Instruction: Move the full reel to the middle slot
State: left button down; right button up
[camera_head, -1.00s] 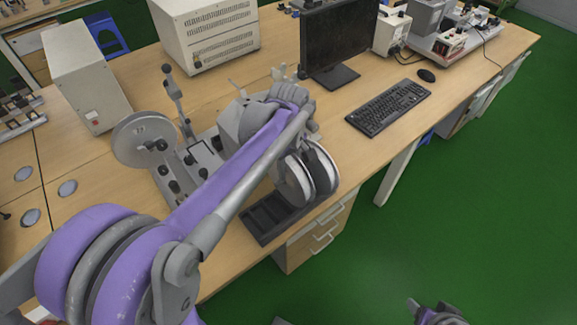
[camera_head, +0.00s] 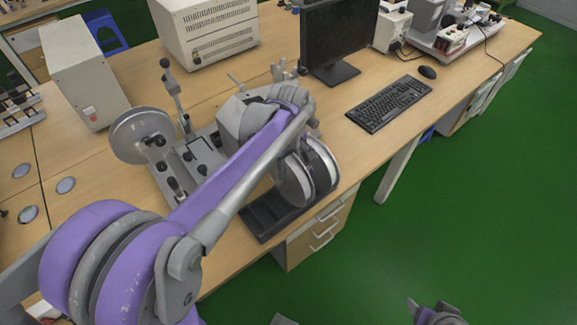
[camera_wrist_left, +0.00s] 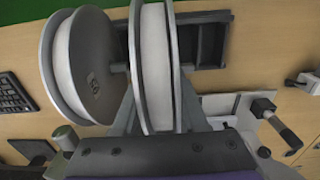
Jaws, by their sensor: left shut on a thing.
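Two reels with white winding stand side by side at the black slotted rack (camera_head: 258,222). The left reel (camera_head: 292,182) is next to the empty slots, and the other reel (camera_head: 322,166) is at the right end. My left gripper (camera_wrist_left: 157,72) is shut on the left reel, which shows edge-on between its fingers in the left wrist view. The other reel (camera_wrist_left: 92,70) is just left of it there. Bare rack slots (camera_wrist_left: 205,38) show to the right. I cannot tell whether the held reel's bottom touches the rack. My right gripper (camera_head: 432,310) is only partly in view at the bottom edge.
A metal stand with a grey disc (camera_head: 140,135) is left of my left arm. A monitor (camera_head: 338,42), keyboard (camera_head: 389,105) and mouse (camera_head: 427,72) are to the right. White instrument boxes (camera_head: 205,32) stand behind. The table's front edge is close to the rack.

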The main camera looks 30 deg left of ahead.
pick_arm(q)
jog(key=shift+f, duration=0.1)
jog(key=shift+f+b, duration=0.5)
jog(key=shift+f, duration=0.35)
jog(key=shift+f, duration=0.2)
dwell(0.3)
grip_release()
dwell(0.4)
jog(key=shift+r, duration=0.1)
dwell(0.3)
